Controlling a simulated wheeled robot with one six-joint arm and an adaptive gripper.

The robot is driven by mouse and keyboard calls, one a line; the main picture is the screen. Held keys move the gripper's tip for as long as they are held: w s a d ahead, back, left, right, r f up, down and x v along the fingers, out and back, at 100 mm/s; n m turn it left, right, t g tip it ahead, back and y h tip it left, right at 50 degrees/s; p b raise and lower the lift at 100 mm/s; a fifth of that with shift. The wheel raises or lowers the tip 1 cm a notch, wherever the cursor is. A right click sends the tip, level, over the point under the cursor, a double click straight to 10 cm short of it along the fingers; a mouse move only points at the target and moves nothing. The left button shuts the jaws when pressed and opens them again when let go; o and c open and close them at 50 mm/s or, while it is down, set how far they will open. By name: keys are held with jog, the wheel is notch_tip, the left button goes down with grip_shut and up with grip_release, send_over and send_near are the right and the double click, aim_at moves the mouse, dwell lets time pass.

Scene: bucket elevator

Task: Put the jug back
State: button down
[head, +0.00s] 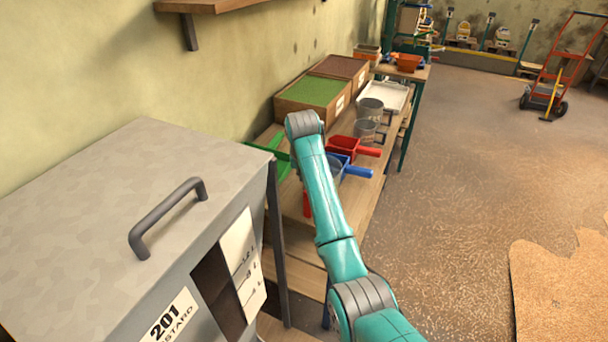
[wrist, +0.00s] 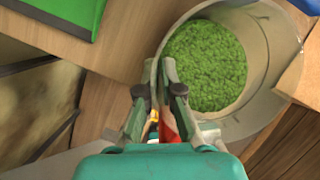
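The jug (wrist: 262,62) is grey and round, with green granules (wrist: 205,65) inside, and fills the upper right of the wrist view. In the head view the jug (head: 335,166) is mostly hidden behind my arm, above the bench. My gripper (wrist: 161,66) has its fingertips close together at the left side of the jug, and they appear shut on it. The exact contact point, probably at the handle, is hidden by the fingers. In the head view my gripper is hidden behind my arm.
Two more grey jugs (head: 370,109) stand by a white tray (head: 384,95) farther along the bench (head: 352,208). Red (head: 345,146), blue (head: 355,171) and green scoops (head: 270,150) lie near my arm. Bins of green and brown material (head: 314,92) line the wall. A grey hopper (head: 110,215) stands left.

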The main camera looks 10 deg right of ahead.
dwell(0.3)
jog(key=c, duration=1.3)
grip_release()
jog(key=v, duration=1.2)
jog(key=shift+s, duration=0.1)
